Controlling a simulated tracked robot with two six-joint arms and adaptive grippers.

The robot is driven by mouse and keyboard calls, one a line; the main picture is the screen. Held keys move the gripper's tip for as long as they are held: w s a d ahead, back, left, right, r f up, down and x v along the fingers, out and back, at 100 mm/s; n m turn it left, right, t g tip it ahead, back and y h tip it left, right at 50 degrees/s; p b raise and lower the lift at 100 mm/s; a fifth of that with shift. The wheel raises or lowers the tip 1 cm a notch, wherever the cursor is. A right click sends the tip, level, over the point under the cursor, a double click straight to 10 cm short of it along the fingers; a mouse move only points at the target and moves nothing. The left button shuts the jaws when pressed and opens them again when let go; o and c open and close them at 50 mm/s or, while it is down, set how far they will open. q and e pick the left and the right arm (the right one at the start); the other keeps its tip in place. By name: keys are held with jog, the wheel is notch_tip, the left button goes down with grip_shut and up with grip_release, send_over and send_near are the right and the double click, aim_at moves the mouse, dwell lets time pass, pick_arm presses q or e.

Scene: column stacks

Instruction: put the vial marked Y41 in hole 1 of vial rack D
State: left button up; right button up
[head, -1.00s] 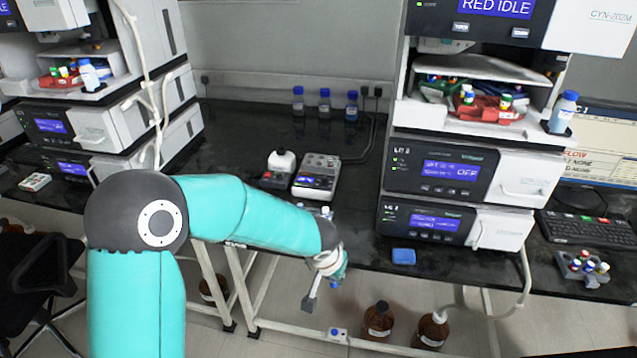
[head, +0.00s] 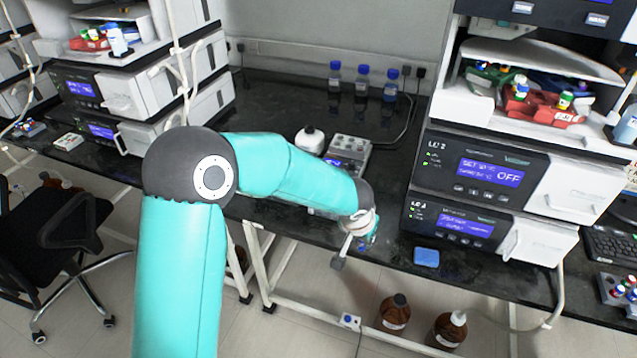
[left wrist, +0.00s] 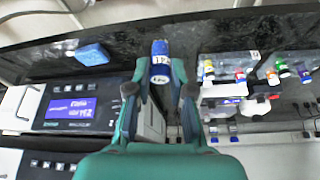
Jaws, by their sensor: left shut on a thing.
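My left gripper (left wrist: 160,85) is shut on a blue-capped vial (left wrist: 160,64) with a white label; the writing is only partly readable. In the head view, my left gripper (head: 366,238) is over the bench's front edge. In the left wrist view, two grey vial racks stand to the right of the held vial, apart from it: a nearer one (left wrist: 227,90) and a farther one (left wrist: 285,86). Both hold vials with coloured caps. I cannot read their letters or hole numbers. In the head view my arm mostly hides this area. My right gripper is not in view.
A blue block (head: 426,257) lies on the bench right of my gripper, before the stacked instruments (head: 470,190). A white-capped bottle (head: 309,140) and a grey device (head: 347,153) stand behind my arm. Another vial rack (head: 622,290) is at far right. Brown bottles (head: 393,312) stand below.

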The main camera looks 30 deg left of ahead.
pick_arm(q)
jog(key=shift+w+a+f+n+g+y+b, duration=0.2)
jog(key=shift+w+a+f+n+b, duration=0.75)
jog(key=shift+w+a, duration=1.7)
jog(key=shift+w+a+f+n+y+b, duration=0.35)
jog(key=shift+w+a+f+n+b, duration=0.6)
jog(key=shift+a, duration=3.15)
jog(key=shift+w+a+f+n+g+y+b, duration=0.1)
jog(key=shift+w+a+f+n+y+b, duration=0.55)
jog(key=shift+w+a, duration=2.2)
jog(key=shift+s+a+f+m+h, duration=0.35)
jog(key=shift+s+a+f+h, duration=0.05)
jog(key=shift+s+a+f, duration=0.15)
jog(key=shift+s+d+b, duration=0.1)
jog(key=shift+b, duration=0.25)
jog(key=shift+f+b, duration=0.55)
jog(key=shift+b, duration=0.05)
jog(key=shift+f+b, duration=0.35)
jog(key=shift+f, duration=0.1)
